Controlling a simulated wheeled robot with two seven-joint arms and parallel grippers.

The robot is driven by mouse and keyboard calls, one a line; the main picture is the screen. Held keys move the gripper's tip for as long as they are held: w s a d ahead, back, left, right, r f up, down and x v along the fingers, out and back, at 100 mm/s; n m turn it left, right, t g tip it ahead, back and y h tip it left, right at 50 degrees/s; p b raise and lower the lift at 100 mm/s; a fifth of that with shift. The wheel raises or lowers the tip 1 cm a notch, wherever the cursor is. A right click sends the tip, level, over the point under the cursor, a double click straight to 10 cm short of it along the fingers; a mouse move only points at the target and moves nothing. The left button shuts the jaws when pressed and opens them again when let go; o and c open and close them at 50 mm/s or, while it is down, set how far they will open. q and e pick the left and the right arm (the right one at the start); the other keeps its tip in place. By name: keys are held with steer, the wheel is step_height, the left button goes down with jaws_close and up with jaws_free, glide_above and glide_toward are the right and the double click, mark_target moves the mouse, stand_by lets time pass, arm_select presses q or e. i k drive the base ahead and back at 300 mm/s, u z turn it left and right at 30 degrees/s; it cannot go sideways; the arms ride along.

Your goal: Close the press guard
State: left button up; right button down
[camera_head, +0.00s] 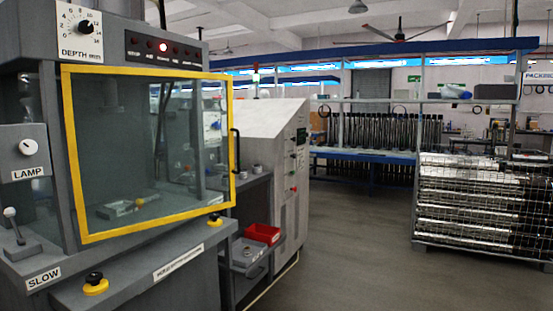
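The press guard (150,225) is a clear panel in a yellow frame on the front of the grey press at the left. A black handle (236,152) is at its right edge. The guard's right edge reaches past the right side of the press's upper housing (130,45). I cannot tell for sure how wide a gap lies between guard and press. Neither of my grippers is in view.
Yellow-and-black buttons (95,284) are on the press's front ledge, and a lever (12,226) is at its left. A grey cabinet (285,170) and a red bin (262,234) stand to the right. A caged rack (470,205) is farther right. The floor (355,265) between is clear.

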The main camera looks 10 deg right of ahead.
mark_target(66, 69)
steer(key=u, duration=0.65)
steer(key=i, duration=0.55)
steer(key=u, duration=0.65)
steer(key=i, duration=0.85)
steer(key=z, duration=0.25)
